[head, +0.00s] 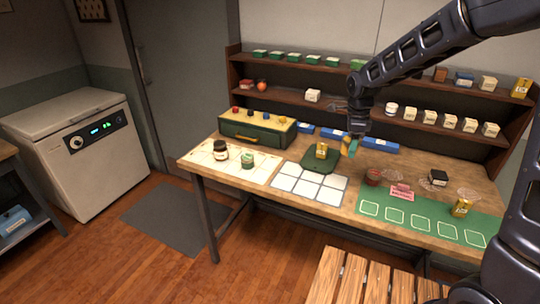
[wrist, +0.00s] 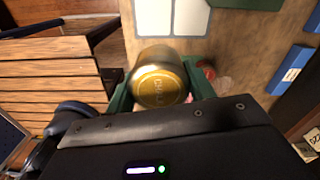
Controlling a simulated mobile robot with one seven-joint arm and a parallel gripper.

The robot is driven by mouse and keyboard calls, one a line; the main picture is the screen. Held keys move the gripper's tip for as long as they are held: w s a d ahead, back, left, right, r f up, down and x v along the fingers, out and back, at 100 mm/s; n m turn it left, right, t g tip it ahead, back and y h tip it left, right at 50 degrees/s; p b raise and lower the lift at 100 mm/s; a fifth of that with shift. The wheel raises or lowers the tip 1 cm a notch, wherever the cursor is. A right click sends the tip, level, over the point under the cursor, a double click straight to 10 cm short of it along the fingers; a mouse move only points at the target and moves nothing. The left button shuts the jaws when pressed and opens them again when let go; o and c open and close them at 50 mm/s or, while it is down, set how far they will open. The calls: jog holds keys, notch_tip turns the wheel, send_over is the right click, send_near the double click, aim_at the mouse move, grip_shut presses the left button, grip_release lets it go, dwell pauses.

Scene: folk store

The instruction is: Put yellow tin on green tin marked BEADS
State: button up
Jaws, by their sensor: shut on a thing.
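In the head view the held tin is mostly hidden by the fingers. A small green tin (head: 247,160) stands on the pale gridded mat at the bench's left, well to the left of my gripper. Its label is too small to read. Nothing is on top of it.
A dark jar (head: 220,151) stands close left of the green tin. Another yellow tin (head: 322,151) is on a dark green tray (head: 311,163). One more yellow tin (head: 461,207) is on the green mat (head: 415,219). A green drawer box (head: 240,132) stands behind the left mat.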

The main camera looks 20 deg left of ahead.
jog(key=w+a+r, duration=0.2)
jog(key=w+a, duration=0.2)
jog(key=a, duration=0.7)
notch_tip(320, 180, up, 3)
jog(key=n, duration=0.4)
send_over(248, 156)
notch_tip(248, 156, down, 20)
jog(key=shift+s+d+r, duration=0.1)
jog(key=o, duration=1)
